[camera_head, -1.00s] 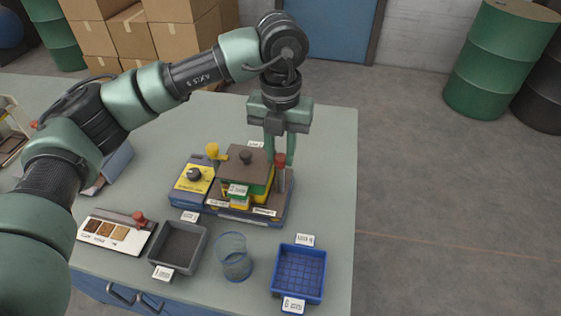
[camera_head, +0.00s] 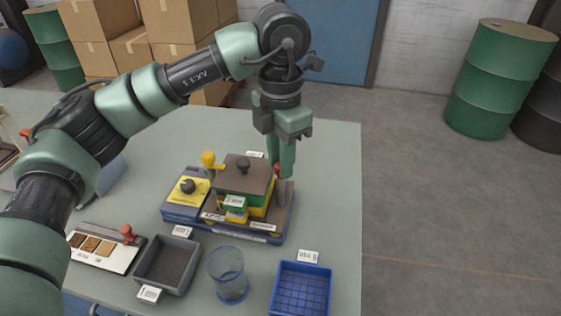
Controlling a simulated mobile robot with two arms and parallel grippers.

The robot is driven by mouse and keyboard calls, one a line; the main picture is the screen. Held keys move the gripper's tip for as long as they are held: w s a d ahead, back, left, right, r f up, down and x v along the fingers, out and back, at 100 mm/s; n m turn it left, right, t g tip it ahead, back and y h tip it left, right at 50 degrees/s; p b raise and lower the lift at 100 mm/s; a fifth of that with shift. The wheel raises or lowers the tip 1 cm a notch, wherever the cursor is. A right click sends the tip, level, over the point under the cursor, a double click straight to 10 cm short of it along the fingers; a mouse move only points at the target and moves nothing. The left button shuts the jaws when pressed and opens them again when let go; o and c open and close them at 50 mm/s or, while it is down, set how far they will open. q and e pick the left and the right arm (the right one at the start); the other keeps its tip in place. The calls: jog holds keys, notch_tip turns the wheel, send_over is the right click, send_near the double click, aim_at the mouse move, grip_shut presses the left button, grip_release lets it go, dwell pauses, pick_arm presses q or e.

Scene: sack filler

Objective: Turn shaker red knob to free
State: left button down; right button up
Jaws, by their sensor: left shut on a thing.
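The shaker (camera_head: 243,187) stands on the table on a blue-grey base, with a brown lid, green and yellow sieve layers and a dark knob on top. Its red knob (camera_head: 277,172) sits on a grey post at the right end, mostly hidden by the gripper. My left gripper (camera_head: 284,168) comes down from above and is shut at the red knob, its fingers close together. A yellow control panel (camera_head: 188,189) with a black dial and a yellow knob (camera_head: 208,158) are at the shaker's left. My right gripper is out of view.
In front of the shaker stand a grey tray (camera_head: 146,278), a clear beaker (camera_head: 230,288) and a blue grid basket (camera_head: 326,281). A sample board (camera_head: 76,258) with a red handle lies at the left.

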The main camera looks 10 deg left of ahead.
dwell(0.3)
pick_arm(q)
jog(key=c, duration=1.2)
grip_release()
jog(key=shift+o, duration=0.2)
jog(key=shift+r, duration=0.1)
notch_tip(320, 180, up, 8)
jog(key=shift+f, duration=0.2)
